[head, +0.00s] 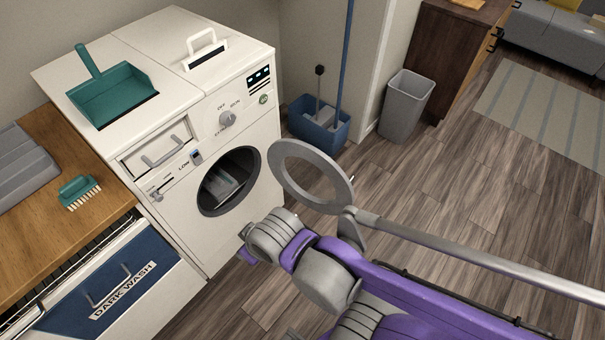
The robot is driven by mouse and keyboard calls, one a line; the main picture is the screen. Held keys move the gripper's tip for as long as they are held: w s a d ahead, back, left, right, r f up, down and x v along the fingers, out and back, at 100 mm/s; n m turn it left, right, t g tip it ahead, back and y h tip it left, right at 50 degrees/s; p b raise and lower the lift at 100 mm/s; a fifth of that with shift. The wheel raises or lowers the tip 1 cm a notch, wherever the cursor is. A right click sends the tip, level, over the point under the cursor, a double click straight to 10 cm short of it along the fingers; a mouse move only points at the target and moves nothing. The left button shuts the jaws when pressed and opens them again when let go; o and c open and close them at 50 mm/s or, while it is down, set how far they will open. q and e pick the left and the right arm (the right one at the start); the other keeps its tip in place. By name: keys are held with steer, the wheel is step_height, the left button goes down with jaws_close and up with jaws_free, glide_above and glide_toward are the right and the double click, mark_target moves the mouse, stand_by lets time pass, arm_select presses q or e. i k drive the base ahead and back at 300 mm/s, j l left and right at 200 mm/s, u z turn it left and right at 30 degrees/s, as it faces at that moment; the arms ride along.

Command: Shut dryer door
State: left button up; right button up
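The white dryer (225,90) stands at the left against the wall, with a round dark opening (229,181) in its front. A grey ring-shaped door (341,185) stands open to the right of that opening, swung out from the dryer's front. My purple and grey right arm comes in from the lower right, in front of and below the door. Its gripper (246,245) is small in view, low by the dryer's front, below the opening. It is partly hidden by the wrist, and I cannot tell whether its fingers are open. My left gripper is not in view.
A teal dustpan (112,95) lies on the white top. A teal brush (78,190) lies on the wooden counter (28,238). A blue bucket (320,137) and grey bin (406,105) stand behind the door. A grey bar (470,250) crosses the right side. Floor at right is clear.

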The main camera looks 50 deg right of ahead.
mark_target(281, 149)
steer(key=l+u, duration=0.35)
steer(key=k+l+u, duration=0.15)
steer(key=l+u, duration=0.2)
steer(key=l, duration=0.2)
steer(key=k+l, duration=0.1)
steer(key=l, duration=0.25)
steer(key=k+l+u, duration=0.15)
steer(key=l, duration=0.6)
steer(key=k+l, duration=0.1)
steer(key=l, duration=0.25)
steer(key=k+l, duration=0.15)
steer(key=l, duration=0.2)
steer(key=k+l, duration=0.1)
steer(key=l, duration=0.25)
steer(key=k+l+u, duration=0.1)
steer(key=l, duration=0.2)
steer(key=k+l, duration=0.15)
steer(key=l, duration=0.2)
